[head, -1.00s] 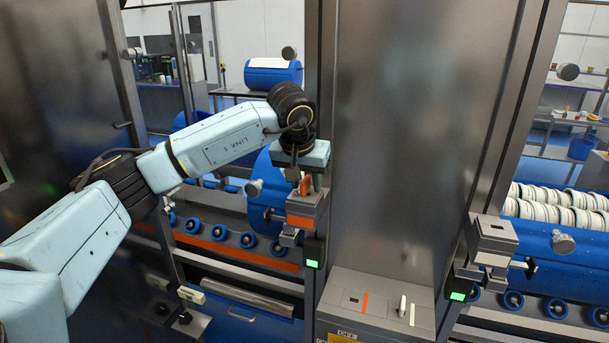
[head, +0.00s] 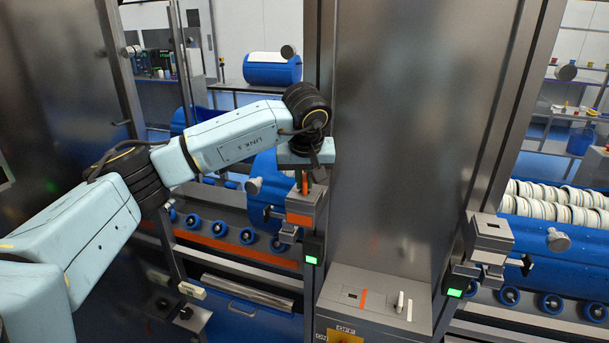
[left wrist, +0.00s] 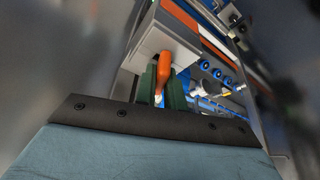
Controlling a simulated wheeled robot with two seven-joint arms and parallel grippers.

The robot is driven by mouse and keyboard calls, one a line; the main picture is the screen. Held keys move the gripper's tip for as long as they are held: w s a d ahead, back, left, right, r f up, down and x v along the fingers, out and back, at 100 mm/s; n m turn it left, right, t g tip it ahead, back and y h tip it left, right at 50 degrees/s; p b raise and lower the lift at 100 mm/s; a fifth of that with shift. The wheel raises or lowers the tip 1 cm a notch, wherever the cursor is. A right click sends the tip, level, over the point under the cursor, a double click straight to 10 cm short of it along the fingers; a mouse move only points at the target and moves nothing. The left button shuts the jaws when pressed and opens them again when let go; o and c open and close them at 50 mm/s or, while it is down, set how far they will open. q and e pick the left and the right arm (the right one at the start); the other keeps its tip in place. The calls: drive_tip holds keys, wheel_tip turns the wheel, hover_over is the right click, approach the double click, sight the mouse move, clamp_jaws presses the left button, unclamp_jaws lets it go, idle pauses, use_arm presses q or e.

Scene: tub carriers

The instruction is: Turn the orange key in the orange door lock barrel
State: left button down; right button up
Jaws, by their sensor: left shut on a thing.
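The orange key (head: 305,182) shows as a small upright orange piece under my left gripper (head: 307,178). In the left wrist view, the orange key (left wrist: 162,68) sits between the two green fingers of my left gripper (left wrist: 162,85), which is shut on it. The key's far end meets the face of the grey lock block at a dark opening; how deep it sits is hidden. This orange door lock barrel (head: 302,205) is a grey block with an orange band, mounted on the door post. It also shows in the left wrist view (left wrist: 150,45). My right gripper is not in view.
A second grey lock block (head: 492,232) is on the right post. A grey console (head: 345,312) with an orange stripe, a white stripe and a white key (head: 399,303) stands below. Green lights (head: 311,260) glow beneath the locks. A steel panel fills the middle.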

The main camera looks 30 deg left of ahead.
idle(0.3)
use_arm(q)
drive_tip(key=n+p, duration=0.1)
drive_tip(key=n, duration=0.2)
drive_tip(key=shift+r+g+y, duration=0.15)
drive_tip(key=shift+g+y, duration=0.25)
drive_tip(key=shift+n+p, duration=0.4)
drive_tip(key=shift+n, duration=0.4)
drive_tip(key=shift+y, duration=0.3)
drive_tip(key=shift+n+g+p, duration=0.6)
drive_tip(key=shift+n, duration=0.5)
drive_tip(key=shift+n+g+y+p, duration=0.3)
drive_tip(key=shift+n+g+p, duration=0.1)
drive_tip(key=shift+n, duration=0.7)
